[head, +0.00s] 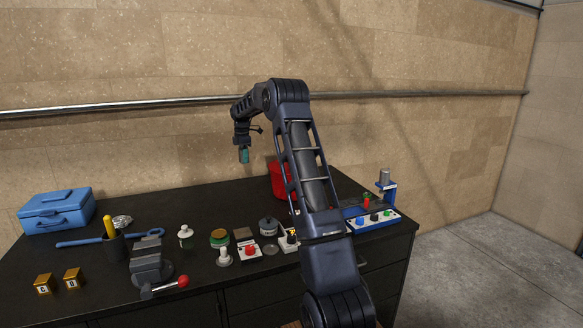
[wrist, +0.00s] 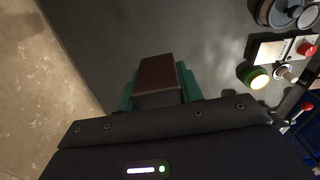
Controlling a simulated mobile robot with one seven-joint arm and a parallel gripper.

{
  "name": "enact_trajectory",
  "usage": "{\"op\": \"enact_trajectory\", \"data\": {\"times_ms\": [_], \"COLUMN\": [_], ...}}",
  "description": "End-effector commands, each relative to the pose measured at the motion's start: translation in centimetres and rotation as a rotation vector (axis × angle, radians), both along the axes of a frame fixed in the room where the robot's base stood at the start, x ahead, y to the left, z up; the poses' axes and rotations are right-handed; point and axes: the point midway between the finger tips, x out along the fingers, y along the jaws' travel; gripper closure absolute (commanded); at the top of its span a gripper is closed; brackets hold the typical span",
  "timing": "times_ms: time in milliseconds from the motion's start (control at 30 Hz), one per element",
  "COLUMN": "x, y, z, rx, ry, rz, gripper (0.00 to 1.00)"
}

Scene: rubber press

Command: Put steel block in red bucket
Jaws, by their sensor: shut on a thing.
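My gripper (head: 244,156) hangs high above the back of the black table in the head view, fingers pointing down. In the wrist view its teal fingers (wrist: 160,92) are shut on a dark brownish block (wrist: 158,72) with a paler near face, which I take to be the steel block. The block is too small to make out between the fingers in the head view. The red bucket (head: 277,181) stands at the back of the table, to the right of and below my gripper. My arm hides its right part. The bucket is not seen in the wrist view.
Left on the table (head: 200,207) are a blue toolbox (head: 57,209), a vise (head: 147,259) and a tool cup (head: 114,246). The back-middle is clear.

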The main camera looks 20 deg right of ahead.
Motion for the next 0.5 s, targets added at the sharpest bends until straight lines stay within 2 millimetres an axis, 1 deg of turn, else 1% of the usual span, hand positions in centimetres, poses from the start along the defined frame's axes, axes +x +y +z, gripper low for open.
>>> {"op": "enact_trajectory", "data": {"times_ms": [33, 167, 200, 267, 300, 400, 500], "x": [0.5, 1.4, 1.6, 1.9, 2.0, 2.2, 2.2], "y": [-2.1, -7.1, -8.6, -10.9, -12.4, -16.0, -19.1], "z": [0.1, 0.2, 0.2, 0.1, 0.2, 0.2, 0.2], "rx": [0.000, 0.000, -0.001, 0.000, 0.000, 0.000, 0.000], "ry": [-0.003, -0.003, -0.003, -0.002, -0.002, -0.003, -0.002], "rz": [-0.012, -0.029, -0.034, -0.041, -0.047, -0.058, -0.068], "gripper": [1.00, 1.00, 1.00, 1.00, 1.00, 1.00, 1.00]}}
